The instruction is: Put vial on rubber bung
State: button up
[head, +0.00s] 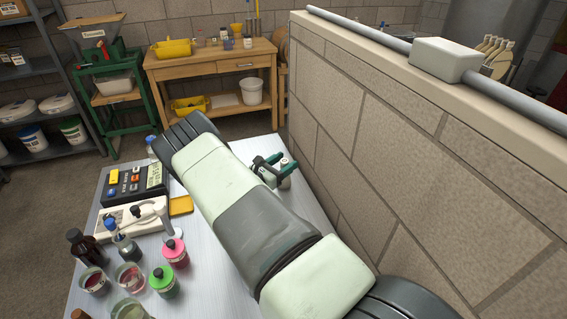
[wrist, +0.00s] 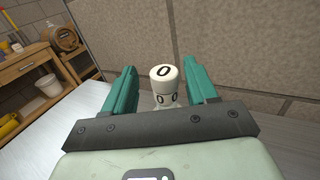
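A small white capped piece marked "0" (wrist: 164,74) stands between my gripper's green fingers in the wrist view. More "0" marks show on its lower part. It looks like the vial, but I cannot be sure. Gaps show on both sides, so my gripper (wrist: 160,88) is open around it. In the head view my gripper (head: 276,167) is over the far right of the table, near the wall, with the pale piece (head: 285,168) at its fingers. I cannot pick out the rubber bung; whatever is under the piece is hidden or too small to tell.
The block wall (head: 400,150) stands close on the right. The grey table (head: 215,260) holds a black keypad device (head: 135,183), a yellow tray (head: 181,206), a dark bottle (head: 85,247) and pink (head: 175,254) and green (head: 164,282) jars at left. My arm hides the table's middle.

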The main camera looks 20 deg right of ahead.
jog(key=shift+a+r, duration=0.15)
jog(key=v, duration=1.1)
jog(key=shift+s+a, duration=0.1)
jog(key=shift+s, duration=0.05)
jog(key=s+d+r+m+g+y, duration=0.2)
jog(key=s+r+m+g+y, duration=0.35)
jog(key=r, duration=0.65)
jog(key=s+d+r+m+g+y, duration=0.25)
jog(key=s+r+m, duration=0.55)
jog(key=r, duration=0.5)
jog(key=s+a+r+m+t+y, duration=0.1)
jog(key=s+a+r+m+y, duration=0.1)
jog(key=s, duration=0.4)
jog(key=s+a+r+m+t+y, duration=0.2)
jog(key=s+r+m+y, duration=0.1)
jog(key=s+r, duration=0.3)
jog(key=s+a+r+m+t+y, duration=0.2)
jog(key=s+r+m+y, duration=0.1)
jog(key=s, duration=0.5)
jog(key=shift+a+r+m, duration=0.3)
jog(key=shift+r+m, duration=0.35)
